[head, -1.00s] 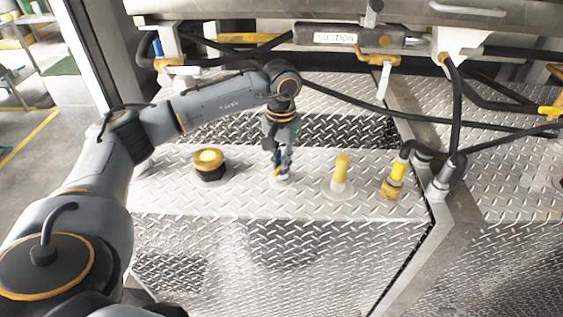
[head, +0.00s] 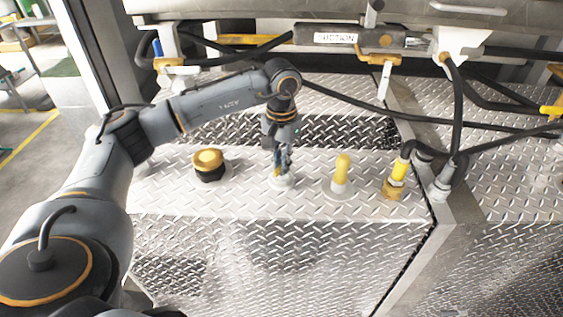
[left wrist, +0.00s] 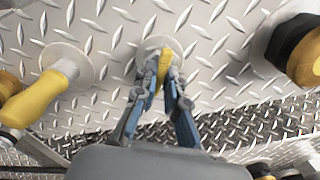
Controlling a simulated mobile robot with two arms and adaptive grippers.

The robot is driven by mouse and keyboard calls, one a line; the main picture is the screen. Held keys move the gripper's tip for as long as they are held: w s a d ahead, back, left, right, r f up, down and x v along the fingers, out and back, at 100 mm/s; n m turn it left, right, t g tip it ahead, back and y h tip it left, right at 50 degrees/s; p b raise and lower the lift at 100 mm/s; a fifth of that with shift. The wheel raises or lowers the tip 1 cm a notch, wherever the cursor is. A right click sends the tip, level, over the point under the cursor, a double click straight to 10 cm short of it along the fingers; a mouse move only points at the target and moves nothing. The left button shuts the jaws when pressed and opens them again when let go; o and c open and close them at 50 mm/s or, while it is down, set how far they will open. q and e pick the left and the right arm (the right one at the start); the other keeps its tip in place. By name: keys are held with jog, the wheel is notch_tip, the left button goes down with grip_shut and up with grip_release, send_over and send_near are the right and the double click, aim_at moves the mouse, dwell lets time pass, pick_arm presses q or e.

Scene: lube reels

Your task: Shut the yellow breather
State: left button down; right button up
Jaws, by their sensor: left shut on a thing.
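My left gripper (head: 282,170) is over a small round light base (head: 284,183) on the tread-plate top. In the left wrist view, its blue-grey fingers (left wrist: 160,85) are closed around a small yellow handle (left wrist: 165,58) that rises from this base (left wrist: 160,42). The fingers hide much of the handle, so its exact angle is hard to tell. To the right in the head view stands a separate upright yellow handle (head: 342,167) on its own pale disc; it also shows at left in the left wrist view (left wrist: 38,98). My right gripper is not in view.
A yellow-topped black cap (head: 209,163) stands left of the gripper. A yellow hose fitting (head: 395,182) is at the right. Black hoses (head: 455,120) and a rail with a SUCTION label (head: 335,38) run behind. The front of the plate is clear.

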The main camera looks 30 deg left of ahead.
pick_arm(q)
jog(key=c, duration=1.3)
grip_release()
jog(key=shift+w+a+r, duration=0.1)
jog(key=shift+a, duration=0.05)
notch_tip(320, 180, up, 12)
jog(key=shift+f, duration=0.1)
